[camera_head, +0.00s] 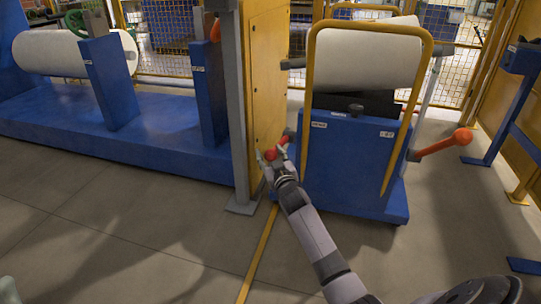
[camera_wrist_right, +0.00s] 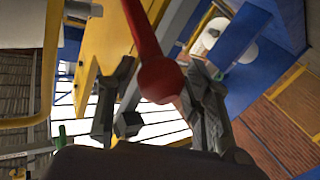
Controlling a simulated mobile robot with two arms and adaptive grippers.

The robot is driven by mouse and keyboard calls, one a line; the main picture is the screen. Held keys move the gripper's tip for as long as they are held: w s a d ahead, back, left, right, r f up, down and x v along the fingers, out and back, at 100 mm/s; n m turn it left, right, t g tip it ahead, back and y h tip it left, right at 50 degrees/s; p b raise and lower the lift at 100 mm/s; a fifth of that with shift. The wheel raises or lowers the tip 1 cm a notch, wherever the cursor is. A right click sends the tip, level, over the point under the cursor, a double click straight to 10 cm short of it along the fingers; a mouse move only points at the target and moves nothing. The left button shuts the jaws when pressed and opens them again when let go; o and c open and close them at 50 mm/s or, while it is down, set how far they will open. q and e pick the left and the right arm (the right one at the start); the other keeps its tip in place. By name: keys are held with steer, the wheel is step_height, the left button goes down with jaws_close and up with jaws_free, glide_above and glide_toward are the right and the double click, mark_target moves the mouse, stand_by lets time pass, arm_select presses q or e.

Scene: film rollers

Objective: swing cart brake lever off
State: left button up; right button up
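The blue cart (camera_head: 345,165) stands right of centre in the head view, with a yellow tube frame and a white film roll (camera_head: 368,58) on it. My right gripper (camera_head: 276,158) is at the cart's left side. Its fingers are apart around a red ball-ended lever (camera_head: 271,154). In the right wrist view the red lever (camera_wrist_right: 160,80) comes down from the top and its ball lies between the fingers of my right gripper (camera_wrist_right: 162,92), with a gap on the left. An orange lever (camera_head: 440,145) with a ball end sticks out at the cart's right side. My left gripper does not show.
A grey post (camera_head: 240,120) and yellow panel (camera_head: 267,80) stand close left of my right gripper. A long blue machine base (camera_head: 110,130) with another white roll is at left. A blue stand (camera_head: 515,100) is at right. The floor in front is clear.

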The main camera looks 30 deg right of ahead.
jaws_close()
stand_by(0.3)
steer(key=shift+a, duration=0.1)
